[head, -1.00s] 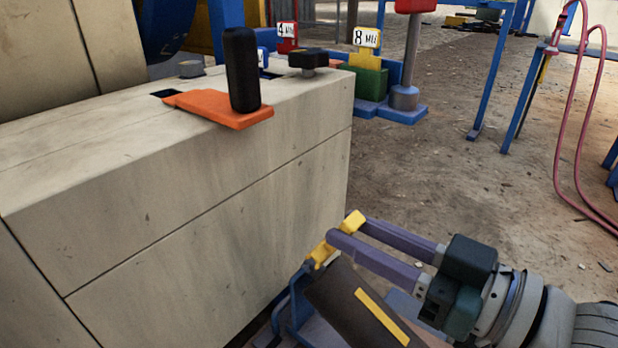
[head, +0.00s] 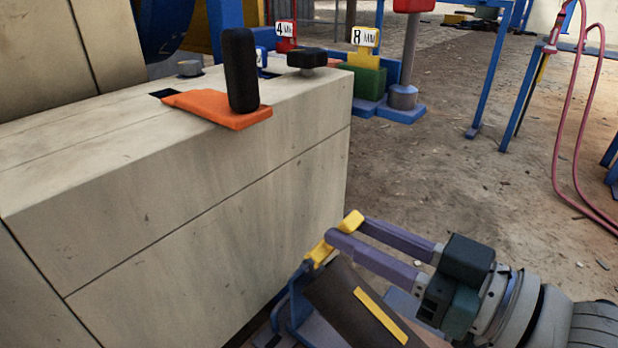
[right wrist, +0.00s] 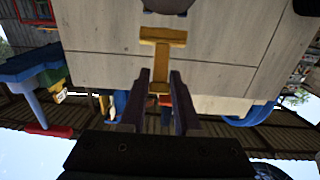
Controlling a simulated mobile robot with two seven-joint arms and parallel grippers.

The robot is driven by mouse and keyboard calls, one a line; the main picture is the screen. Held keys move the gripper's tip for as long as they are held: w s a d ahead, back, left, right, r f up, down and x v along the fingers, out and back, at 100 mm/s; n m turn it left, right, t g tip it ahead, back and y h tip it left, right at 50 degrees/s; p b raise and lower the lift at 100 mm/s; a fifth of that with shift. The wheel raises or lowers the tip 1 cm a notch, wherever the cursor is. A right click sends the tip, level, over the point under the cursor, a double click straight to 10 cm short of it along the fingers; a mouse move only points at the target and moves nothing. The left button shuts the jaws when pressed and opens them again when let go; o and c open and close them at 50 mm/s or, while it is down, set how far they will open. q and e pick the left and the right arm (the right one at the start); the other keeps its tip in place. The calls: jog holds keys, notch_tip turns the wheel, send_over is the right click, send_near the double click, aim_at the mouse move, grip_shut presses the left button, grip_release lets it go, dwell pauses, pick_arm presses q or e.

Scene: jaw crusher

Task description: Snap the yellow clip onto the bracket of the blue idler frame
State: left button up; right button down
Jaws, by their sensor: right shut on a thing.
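My right gripper (head: 346,232) has its two purple fingers closed on the yellow clip (head: 320,252) at the lower middle of the head view. In the right wrist view the clip (right wrist: 163,37) is T-shaped, with its stem between the fingertips (right wrist: 160,80) and its crossbar beyond them. The blue idler frame (head: 297,312) stands low beside the pale block, just below the clip. The clip's lower end is close to the frame's blue upright; I cannot tell whether they touch. The bracket is not clearly distinguishable. My left gripper is out of view.
A large pale block (head: 200,220) stands close left of the clip, with an orange plate (head: 215,108) and black handle on top. A dark belt piece with a yellow stripe (head: 381,316) lies below my gripper. Open dirt floor (head: 450,170) is to the right.

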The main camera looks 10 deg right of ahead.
aim_at(319, 253)
jog(key=shift+w+a+f+b, duration=0.1)
jog(key=shift+f+b, duration=0.15)
jog(key=shift+b, duration=0.1)
jog(key=shift+w+a+f+b, duration=0.15)
jog(key=shift+w+f+b, duration=0.05)
jog(key=shift+f+b, duration=0.3)
jog(key=shift+w+a+f+b, duration=0.15)
jog(key=shift+w+f+b, duration=0.05)
jog(key=shift+f+b, duration=0.25)
jog(key=shift+r, duration=0.1)
jog(key=shift+s+d+r+p, duration=0.1)
jog(key=shift+s+r+p, duration=0.05)
jog(key=shift+r+p, duration=0.4)
jog(key=shift+s+d+r+p, duration=0.2)
jog(key=shift+s+r+p, duration=0.1)
jog(key=shift+p, duration=0.3)
dwell(0.4)
dwell(0.5)
jog(key=shift+w+f, duration=0.1)
jog(key=shift+f, duration=0.1)
dwell(0.3)
jog(key=shift+w+a+f+b, duration=0.15)
jog(key=shift+w+f+b, duration=0.05)
jog(key=shift+f+b, duration=0.25)
jog(key=shift+w+a+f+b, duration=0.15)
jog(key=shift+f+b, duration=0.15)
jog(key=shift+b, duration=0.2)
